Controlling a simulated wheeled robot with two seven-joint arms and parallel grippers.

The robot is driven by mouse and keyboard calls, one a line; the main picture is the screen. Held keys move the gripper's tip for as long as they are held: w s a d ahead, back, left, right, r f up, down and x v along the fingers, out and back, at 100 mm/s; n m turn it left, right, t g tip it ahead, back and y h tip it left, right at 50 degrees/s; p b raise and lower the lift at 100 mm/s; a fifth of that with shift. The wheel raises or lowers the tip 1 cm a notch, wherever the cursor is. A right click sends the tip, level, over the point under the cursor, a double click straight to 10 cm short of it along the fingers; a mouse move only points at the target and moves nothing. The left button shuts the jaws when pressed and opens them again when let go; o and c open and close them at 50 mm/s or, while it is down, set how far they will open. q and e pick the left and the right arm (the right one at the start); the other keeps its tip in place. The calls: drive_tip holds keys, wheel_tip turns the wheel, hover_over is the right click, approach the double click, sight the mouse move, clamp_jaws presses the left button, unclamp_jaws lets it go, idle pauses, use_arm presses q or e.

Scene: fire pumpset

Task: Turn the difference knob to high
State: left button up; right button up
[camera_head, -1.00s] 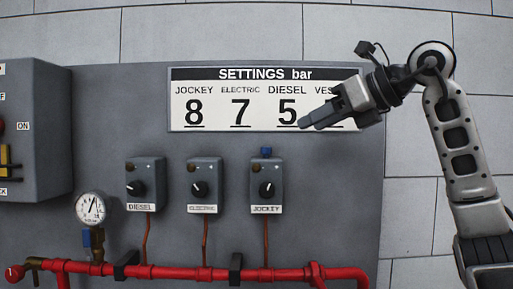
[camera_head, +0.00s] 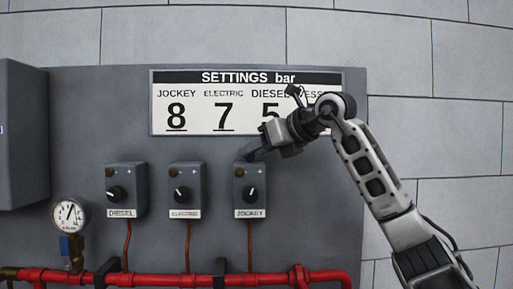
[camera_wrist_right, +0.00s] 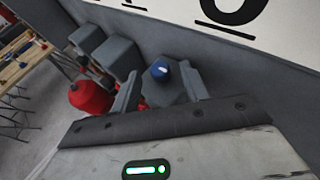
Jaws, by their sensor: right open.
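The Jockey box (camera_head: 251,190) is the rightmost of three grey switch boxes on the panel and has a black dial on its front. A blue knob (camera_wrist_right: 160,70) on top of this box shows in the right wrist view; in the head view my gripper hides it. I cannot read any high or low marking on it. My right gripper (camera_head: 250,151) is open just above the box top. In the right wrist view its two fingers (camera_wrist_right: 160,88) stand apart, with the blue knob between and beyond them. Contact cannot be told. My left gripper is not in view.
The Electric box (camera_head: 186,190) and Diesel box (camera_head: 126,190) stand to the left. A settings sign (camera_head: 190,120) hangs above. A pressure gauge (camera_head: 69,213) and red pipe (camera_head: 170,280) lie below. A large grey cabinet (camera_head: 22,135) juts out at left.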

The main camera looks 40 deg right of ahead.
drive_tip(key=shift+w+f, duration=0.15)
drive_tip(key=shift+w, duration=0.25)
drive_tip(key=shift+c, duration=0.4)
clamp_jaws()
drive_tip(key=shift+a, duration=0.1)
